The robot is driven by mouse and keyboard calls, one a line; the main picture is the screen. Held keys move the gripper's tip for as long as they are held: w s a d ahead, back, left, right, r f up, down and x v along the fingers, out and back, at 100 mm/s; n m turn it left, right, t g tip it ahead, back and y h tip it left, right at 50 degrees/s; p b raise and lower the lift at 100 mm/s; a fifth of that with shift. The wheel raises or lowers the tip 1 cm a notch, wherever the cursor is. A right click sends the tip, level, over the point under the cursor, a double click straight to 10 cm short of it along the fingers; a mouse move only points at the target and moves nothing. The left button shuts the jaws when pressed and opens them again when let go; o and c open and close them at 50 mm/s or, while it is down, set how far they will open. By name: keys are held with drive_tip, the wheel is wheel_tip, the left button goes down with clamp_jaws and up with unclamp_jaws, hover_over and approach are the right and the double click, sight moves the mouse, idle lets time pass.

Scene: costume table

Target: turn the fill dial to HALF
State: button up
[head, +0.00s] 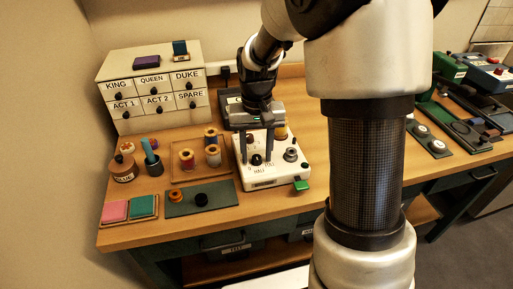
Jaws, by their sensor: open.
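A white control box (278,174) stands on the wooden table near the middle of the view. A small black knob (257,160), apparently the fill dial, is on its top, with the printed word HALF (259,171) in front of it. The knob's pointing direction is too small to tell. My gripper (257,158) points down over the box, its two dark fingers apart on the left and right of the black knob. I cannot tell whether they touch it. My gripper and wrist hide the back of the box.
Thread spools (212,154) stand on a tray to the left. A green mat (202,198) with small knobs lies front left. A drawer cabinet (154,90) stands behind.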

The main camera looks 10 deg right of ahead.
sight(256, 156)
wheel_tip(256, 156, up, 18)
drive_tip(key=p, duration=0.2)
drive_tip(key=shift+f, duration=0.25)
drive_tip(key=s+r+t+p, duration=0.2)
drive_tip(key=s+r+p, duration=0.3)
drive_tip(key=s, duration=0.4)
drive_tip(key=s+r+n+t+p, duration=0.1)
drive_tip(key=s+r+t+p, duration=0.2)
drive_tip(key=s, duration=0.7)
drive_tip(key=shift+d+r+t+p, duration=0.15)
drive_tip(key=shift+r+t+p, duration=0.15)
drive_tip(key=shift+r+p, duration=0.85)
drive_tip(key=shift+s+r, duration=0.15)
drive_tip(key=shift+r, duration=0.1)
